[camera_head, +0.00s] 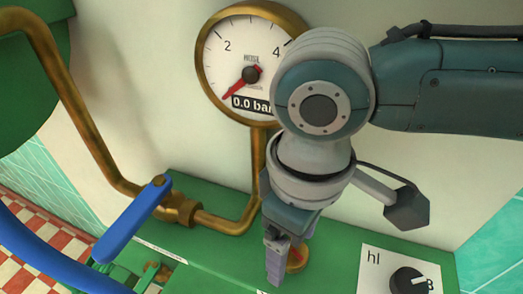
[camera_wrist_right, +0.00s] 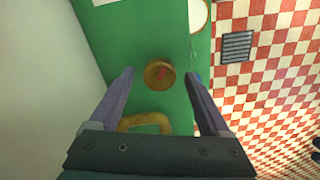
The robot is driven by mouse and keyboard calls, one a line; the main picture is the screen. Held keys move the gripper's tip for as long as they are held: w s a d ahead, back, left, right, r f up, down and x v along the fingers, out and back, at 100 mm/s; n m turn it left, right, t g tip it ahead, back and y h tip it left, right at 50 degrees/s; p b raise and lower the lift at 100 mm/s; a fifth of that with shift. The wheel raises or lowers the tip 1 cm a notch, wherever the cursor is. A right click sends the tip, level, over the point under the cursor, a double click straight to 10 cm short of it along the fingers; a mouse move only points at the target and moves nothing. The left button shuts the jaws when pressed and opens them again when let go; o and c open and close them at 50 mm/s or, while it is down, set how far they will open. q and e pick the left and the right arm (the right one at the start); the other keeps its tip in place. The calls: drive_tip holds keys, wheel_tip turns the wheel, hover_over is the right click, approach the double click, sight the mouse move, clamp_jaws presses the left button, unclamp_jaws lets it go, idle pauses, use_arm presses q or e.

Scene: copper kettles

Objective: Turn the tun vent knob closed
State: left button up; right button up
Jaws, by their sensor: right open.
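A round brass knob (camera_wrist_right: 160,76) with a red mark on its face sits on the green panel (camera_wrist_right: 160,30) in the right wrist view. In the head view the knob (camera_head: 298,259) is partly hidden behind my right gripper. My right gripper (camera_head: 277,268) points down at the panel. In the wrist view its two fingers (camera_wrist_right: 159,80) are spread, with the knob showing between their tips. I cannot tell whether either finger touches it. No lettering naming the knob is readable. My left gripper is not in view.
A brass-rimmed gauge (camera_head: 250,62) reads 0.0 bar. A blue lever (camera_head: 132,219) sits on a brass pipe (camera_head: 95,145) at left. A black knob (camera_head: 408,281) stands on a white "hl" plate (camera_head: 374,268) at right. A blue curved bar (camera_head: 45,262) crosses the lower left.

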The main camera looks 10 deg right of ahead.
drive_tip(key=shift+f, duration=0.1)
clamp_jaws()
idle(0.7)
